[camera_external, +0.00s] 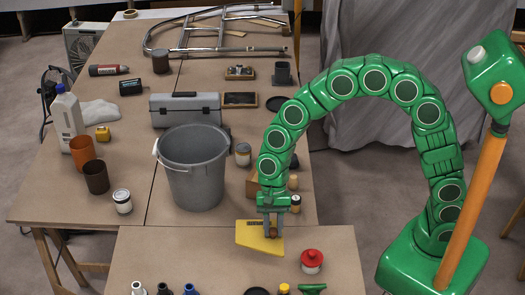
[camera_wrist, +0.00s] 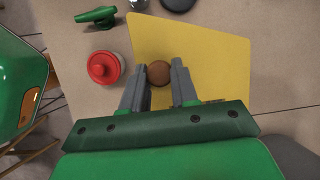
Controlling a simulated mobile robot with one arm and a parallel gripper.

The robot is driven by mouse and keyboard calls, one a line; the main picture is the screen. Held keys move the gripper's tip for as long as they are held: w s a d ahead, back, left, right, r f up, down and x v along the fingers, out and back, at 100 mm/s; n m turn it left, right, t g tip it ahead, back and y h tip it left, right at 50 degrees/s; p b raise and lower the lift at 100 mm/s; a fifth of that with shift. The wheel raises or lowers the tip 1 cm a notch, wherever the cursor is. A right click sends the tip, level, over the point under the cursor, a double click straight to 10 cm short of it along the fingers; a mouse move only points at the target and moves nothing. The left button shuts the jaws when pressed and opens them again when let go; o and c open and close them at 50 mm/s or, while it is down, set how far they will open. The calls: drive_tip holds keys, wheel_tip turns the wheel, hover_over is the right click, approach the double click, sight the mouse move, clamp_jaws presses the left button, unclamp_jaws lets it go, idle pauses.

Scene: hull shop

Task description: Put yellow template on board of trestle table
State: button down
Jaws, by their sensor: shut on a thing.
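The yellow template (camera_external: 250,238) is a flat, slanted-edged plate with a round brown knob. My gripper (camera_external: 272,226) points down and is shut on the knob; in the wrist view the fingers of my gripper (camera_wrist: 158,88) stand on both sides of the knob (camera_wrist: 158,73). In the wrist view the template (camera_wrist: 205,45) spreads out beyond the fingers. In the external view it is over the back part of the near table's brown board (camera_external: 190,255). I cannot tell whether it touches the board. The knob is partly hidden by the fingers.
A red-lidded jar (camera_external: 311,264) stands right of the template, with a green fitting (camera_external: 312,289) near the front edge. Several small bottles are at the front left. A grey bucket (camera_external: 190,175) and a grey toolbox (camera_external: 185,109) stand on the farther table. The near board's middle is clear.

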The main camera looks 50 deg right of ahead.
sight(249, 235)
drive_tip(key=w+a+f, duration=0.2)
drive_tip(key=w+a, duration=0.1)
drive_tip(key=w+a+f, duration=0.1)
drive_tip(key=w, duration=0.1)
drive_tip(key=shift+w+a+f, duration=0.1)
drive_tip(key=shift+w+a, duration=0.05)
drive_tip(key=shift+a, duration=0.15)
drive_tip(key=w+a+f, duration=0.1)
drive_tip(key=w+f, duration=0.1)
drive_tip(key=f, duration=0.1)
drive_tip(key=w+a+f, duration=0.1)
drive_tip(key=shift+a+f, duration=0.3)
drive_tip(key=shift+f, duration=0.05)
drive_tip(key=shift+w+a+f, duration=0.2)
drive_tip(key=shift+f, duration=0.2)
drive_tip(key=shift+w+a+f, duration=0.2)
drive_tip(key=shift+f, duration=1.65)
drive_tip(key=c, duration=0.9)
unclamp_jaws()
drive_tip(key=shift+o, duration=0.2)
drive_tip(key=v, duration=1.2)
